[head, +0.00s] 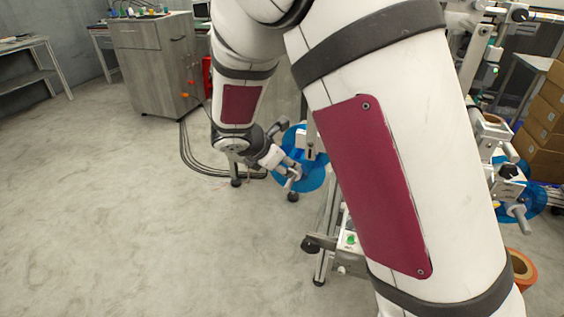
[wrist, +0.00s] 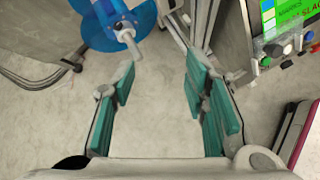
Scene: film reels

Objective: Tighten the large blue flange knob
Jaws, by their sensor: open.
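A large blue flange disc (head: 318,175) stands on the machine's near side in the head view, partly hidden behind my gripper. In the wrist view the blue flange (wrist: 98,35) is at the top, cut off by the frame edge. I cannot tell which part is the knob. My gripper (wrist: 160,80) is open, its green-padded fingers apart with only floor between them. The flange is beyond the left fingertip, outside the jaws. My gripper (head: 284,170) also shows in the head view.
A control panel with a green screen (wrist: 285,18) and buttons is at the right in the wrist view. A second blue flange (head: 530,203) is at the right in the head view, near an orange ring (head: 524,268) and cardboard boxes (head: 545,120). The floor at left is clear.

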